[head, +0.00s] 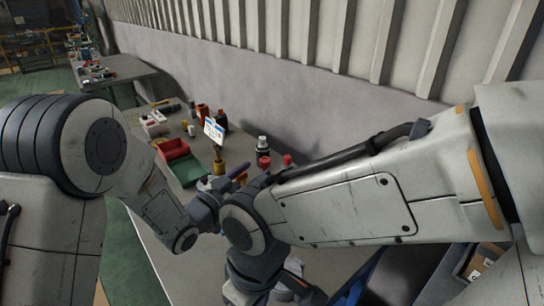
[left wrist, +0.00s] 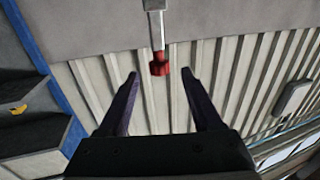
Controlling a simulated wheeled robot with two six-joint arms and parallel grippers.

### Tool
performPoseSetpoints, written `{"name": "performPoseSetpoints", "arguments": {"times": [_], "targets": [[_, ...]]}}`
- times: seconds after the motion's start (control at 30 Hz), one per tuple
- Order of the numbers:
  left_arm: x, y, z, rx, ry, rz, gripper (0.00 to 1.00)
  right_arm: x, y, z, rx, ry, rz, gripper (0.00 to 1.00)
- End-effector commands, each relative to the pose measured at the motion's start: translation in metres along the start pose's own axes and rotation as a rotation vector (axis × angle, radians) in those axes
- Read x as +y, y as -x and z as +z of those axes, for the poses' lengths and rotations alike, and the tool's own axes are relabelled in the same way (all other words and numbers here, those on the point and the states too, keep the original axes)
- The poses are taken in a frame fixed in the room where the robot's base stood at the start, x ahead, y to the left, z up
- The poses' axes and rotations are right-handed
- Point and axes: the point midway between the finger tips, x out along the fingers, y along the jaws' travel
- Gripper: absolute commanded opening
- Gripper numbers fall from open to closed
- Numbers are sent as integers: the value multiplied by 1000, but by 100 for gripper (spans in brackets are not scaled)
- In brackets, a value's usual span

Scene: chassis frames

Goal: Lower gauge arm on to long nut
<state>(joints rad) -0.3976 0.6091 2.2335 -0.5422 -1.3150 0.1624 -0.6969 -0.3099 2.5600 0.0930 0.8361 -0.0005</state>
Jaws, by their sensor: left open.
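My left gripper (head: 238,177) is partly hidden among the arm links in the head view, above the workbench. In the left wrist view its two dark fingers (left wrist: 160,76) are apart, with nothing clasped between them. A grey rod (left wrist: 155,28) with a red end piece (left wrist: 159,64) comes down from the top of that view. The red end shows between the two fingertips, and neither finger visibly touches it. I cannot tell whether this rod is the gauge arm. I cannot make out the long nut. My right gripper is not seen; its arm crosses the head view from the right.
The grey workbench (head: 150,118) runs along the wall. It holds a red bin (head: 172,150), a yellow-brown bottle (head: 219,163), a dark canister with a white cap (head: 263,146) and other small items. Cardboard boxes (head: 483,262) stand at the lower right. A second bench (head: 122,68) stands farther back.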

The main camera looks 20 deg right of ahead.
Motion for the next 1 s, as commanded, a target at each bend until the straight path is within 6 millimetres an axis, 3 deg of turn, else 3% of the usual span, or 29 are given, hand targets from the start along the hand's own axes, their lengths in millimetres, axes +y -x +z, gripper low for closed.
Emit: {"name": "performPoseSetpoints", "arguments": {"times": [0.4, 0.6, 0.87, 1.0], "targets": [[1, -74, -2, -2, -1, 2, 66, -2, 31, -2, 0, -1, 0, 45], [1, -88, -1, -3, 0, 0, 66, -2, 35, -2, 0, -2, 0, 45], [1, -89, 0, -3, 0, 0, 66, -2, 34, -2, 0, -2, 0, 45], [1, -89, 0, -2, -1, 0, 17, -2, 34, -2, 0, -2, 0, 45]]}}
